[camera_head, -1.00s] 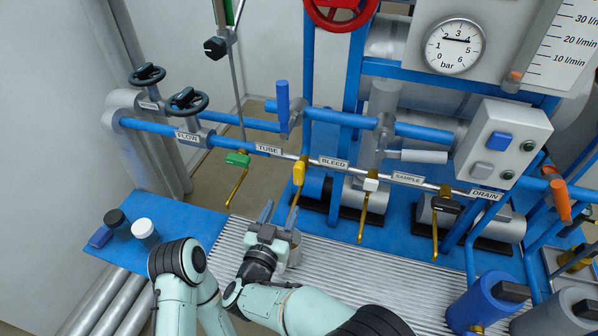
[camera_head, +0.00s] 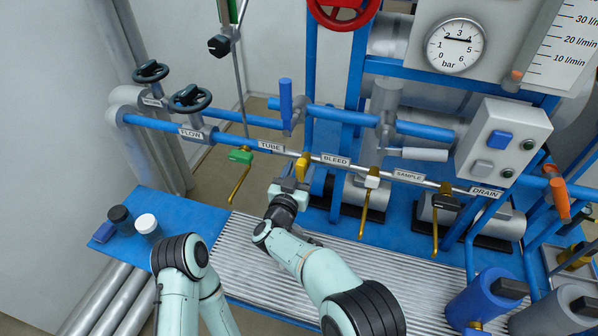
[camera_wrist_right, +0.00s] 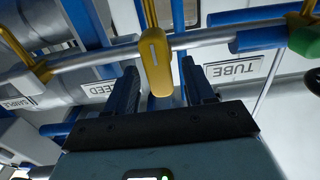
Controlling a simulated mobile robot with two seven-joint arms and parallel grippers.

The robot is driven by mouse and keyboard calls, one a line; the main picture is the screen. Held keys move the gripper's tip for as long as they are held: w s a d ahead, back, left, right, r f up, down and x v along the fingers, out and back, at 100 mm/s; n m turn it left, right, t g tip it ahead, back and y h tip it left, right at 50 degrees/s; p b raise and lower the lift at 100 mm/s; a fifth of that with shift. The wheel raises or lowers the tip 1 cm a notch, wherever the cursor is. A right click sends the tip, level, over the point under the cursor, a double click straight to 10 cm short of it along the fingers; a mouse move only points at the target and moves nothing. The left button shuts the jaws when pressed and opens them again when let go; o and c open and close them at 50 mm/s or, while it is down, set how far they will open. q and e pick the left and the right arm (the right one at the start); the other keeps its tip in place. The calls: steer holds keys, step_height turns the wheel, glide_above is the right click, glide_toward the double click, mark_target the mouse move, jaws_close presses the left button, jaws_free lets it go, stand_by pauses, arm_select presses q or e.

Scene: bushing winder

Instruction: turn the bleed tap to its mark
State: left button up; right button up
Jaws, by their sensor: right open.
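The bleed tap has a yellow lever (camera_head: 302,168) on the grey pipe, just left of the BLEED label (camera_head: 335,160). My right gripper (camera_head: 290,185) is at the lever's lower front in the head view and hides part of it. In the right wrist view the yellow lever (camera_wrist_right: 156,66) stands between the two dark fingers of my open right gripper (camera_wrist_right: 160,78). A gap shows on each side of it. A short pale line runs on the lever's face. I cannot make out a separate mark for the tap. My left gripper is out of view.
A green tap (camera_head: 240,156) is to the left, and a white tap (camera_head: 372,179) and a black tap (camera_head: 446,203) are to the right. A blue upright handle (camera_head: 286,103) rises behind the pipe. The ribbed grey deck (camera_head: 400,262) in front is clear.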

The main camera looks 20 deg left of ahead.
steer(key=shift+c, duration=0.3)
jaws_close()
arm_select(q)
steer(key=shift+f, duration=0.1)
